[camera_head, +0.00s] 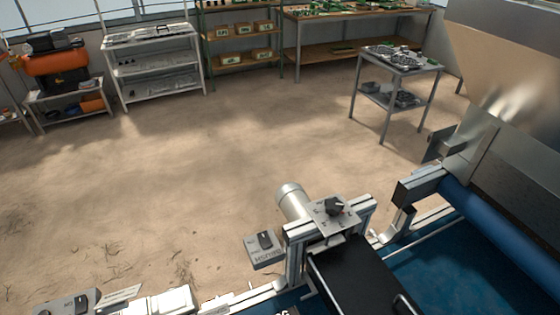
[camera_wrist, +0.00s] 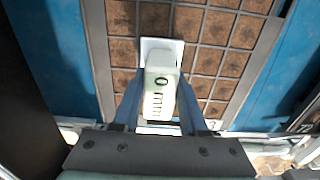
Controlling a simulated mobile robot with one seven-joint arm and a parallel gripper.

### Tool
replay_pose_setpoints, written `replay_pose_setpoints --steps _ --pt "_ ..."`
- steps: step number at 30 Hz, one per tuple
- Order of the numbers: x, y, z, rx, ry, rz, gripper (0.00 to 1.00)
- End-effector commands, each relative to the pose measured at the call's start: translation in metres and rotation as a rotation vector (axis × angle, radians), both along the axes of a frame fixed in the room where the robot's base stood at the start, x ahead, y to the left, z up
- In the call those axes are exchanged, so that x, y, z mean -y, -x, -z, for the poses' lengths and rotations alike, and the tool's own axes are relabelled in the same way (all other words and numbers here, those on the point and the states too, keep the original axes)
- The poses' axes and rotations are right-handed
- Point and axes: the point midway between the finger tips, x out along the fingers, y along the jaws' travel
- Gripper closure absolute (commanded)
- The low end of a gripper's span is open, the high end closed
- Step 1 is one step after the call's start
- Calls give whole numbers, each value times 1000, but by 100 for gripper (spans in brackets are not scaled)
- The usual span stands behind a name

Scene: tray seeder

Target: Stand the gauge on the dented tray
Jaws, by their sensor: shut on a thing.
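In the wrist view, my gripper (camera_wrist: 160,92) has its two blue fingers closed on the sides of the gauge (camera_wrist: 161,82). The gauge is a pale block with a dark ring, scale marks and a white foot plate. Below it lies a tray (camera_wrist: 224,47) of square cells filled with brown soil, with a grey rim. The gauge is over the tray's cells; I cannot tell whether its foot touches them. No dent shows clearly, and the gauge hides part of the tray. Neither gauge nor tray is visible in the head view.
The tray lies on a blue belt (camera_wrist: 66,60), which shows on both sides. In the head view, the seeder's frame carries a knob plate (camera_head: 334,212) and a BRUSH switch box (camera_head: 264,250). A blue roller (camera_head: 495,235) is at right. Shelves and a metal cart (camera_head: 399,68) stand beyond open floor.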

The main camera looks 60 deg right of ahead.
Motion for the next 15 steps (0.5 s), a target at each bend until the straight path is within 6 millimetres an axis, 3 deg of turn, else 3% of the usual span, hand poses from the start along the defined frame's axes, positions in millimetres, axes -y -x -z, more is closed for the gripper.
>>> replay_pose_setpoints --steps 2,3,7,15 --pt "0 0 3 0 0 0 100" --pt "0 0 3 -1 -1 0 52" --pt "0 0 2 -1 -1 0 29" --pt "0 0 2 -1 -1 0 28"
